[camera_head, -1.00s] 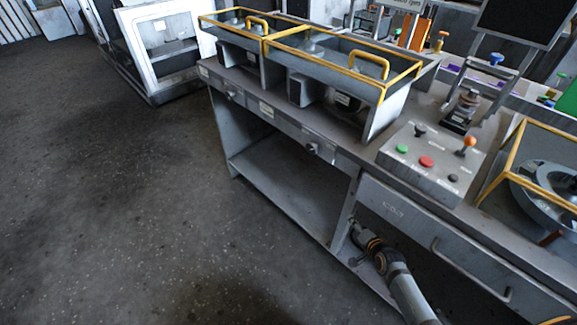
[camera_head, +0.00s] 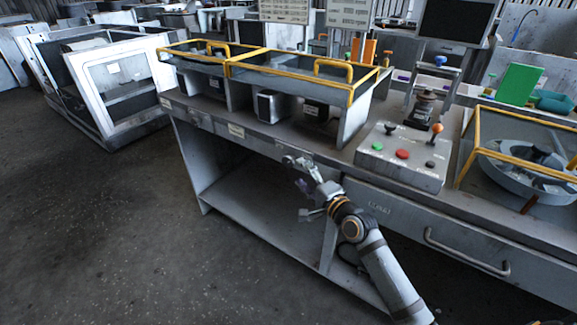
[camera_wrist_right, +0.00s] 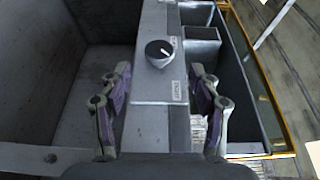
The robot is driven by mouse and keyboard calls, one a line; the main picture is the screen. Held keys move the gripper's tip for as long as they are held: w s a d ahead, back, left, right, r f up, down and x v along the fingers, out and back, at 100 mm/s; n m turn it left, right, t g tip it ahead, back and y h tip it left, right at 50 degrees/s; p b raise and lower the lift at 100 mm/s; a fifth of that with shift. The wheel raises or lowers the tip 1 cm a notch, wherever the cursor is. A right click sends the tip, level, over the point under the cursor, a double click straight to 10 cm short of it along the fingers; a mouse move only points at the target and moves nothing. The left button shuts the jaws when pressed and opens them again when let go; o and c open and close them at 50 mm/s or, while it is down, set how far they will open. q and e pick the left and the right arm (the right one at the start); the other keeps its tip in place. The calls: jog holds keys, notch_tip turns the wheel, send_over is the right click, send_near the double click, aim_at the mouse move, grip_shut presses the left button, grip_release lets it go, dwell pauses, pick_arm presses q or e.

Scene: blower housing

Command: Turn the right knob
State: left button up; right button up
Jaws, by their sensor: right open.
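The right knob (camera_wrist_right: 159,53) is a round dark dial with a white pointer line on the bench's narrow grey front rail. In the wrist view it sits ahead of my right gripper (camera_wrist_right: 160,82), roughly centred between the open fingers and not touched by them. In the head view my right gripper (camera_head: 302,187) is in front of the bench, just below the front rail, and it hides the right knob there. The jaws are open with nothing between the pads. My left gripper is not in view.
The grey bench (camera_head: 262,143) has another knob (camera_head: 194,122) farther left. Yellow-framed covers (camera_head: 270,65) stand on top. A control box (camera_head: 405,158) with buttons and a small lever is to the right, above a drawer handle (camera_head: 465,253).

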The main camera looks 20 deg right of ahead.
aim_at(290, 161)
jog(key=b+x, duration=0.1)
jog(key=x, duration=0.6)
jog(key=shift+w+a, duration=0.1)
jog(key=shift+w, duration=0.2)
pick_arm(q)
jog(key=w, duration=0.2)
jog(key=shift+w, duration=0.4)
pick_arm(e)
jog(key=shift+c, duration=0.4)
